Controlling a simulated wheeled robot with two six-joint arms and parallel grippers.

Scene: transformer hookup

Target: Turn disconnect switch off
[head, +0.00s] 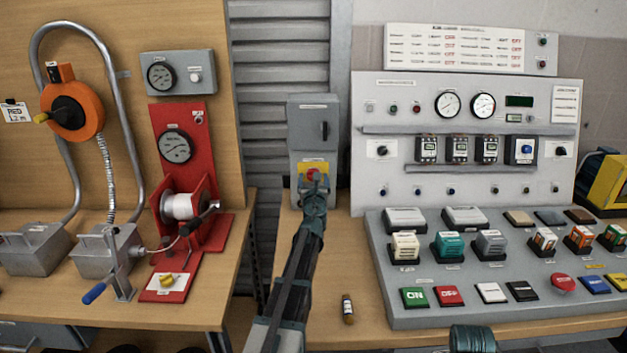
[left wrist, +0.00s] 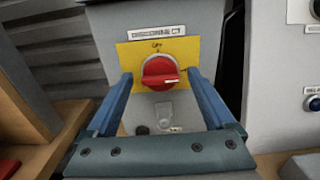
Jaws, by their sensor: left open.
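The disconnect switch is a red rotary knob on a yellow plate, mounted on the grey box (head: 315,125). In the left wrist view the red knob (left wrist: 160,73) sits on the yellow plate (left wrist: 128,56) with its light handle mark pointing to the right. The knob (head: 312,174) also shows in the head view. My left gripper (left wrist: 160,85) is open, with one blue finger on each side of the knob and a gap on both sides. In the head view my left gripper (head: 314,185) is right in front of the switch.
A control panel (head: 400,100) with gauges and a sloped button console (head: 385,265) stand to the right. A red winch stand (head: 180,125) and an orange reel (head: 88,96) are on the left bench.

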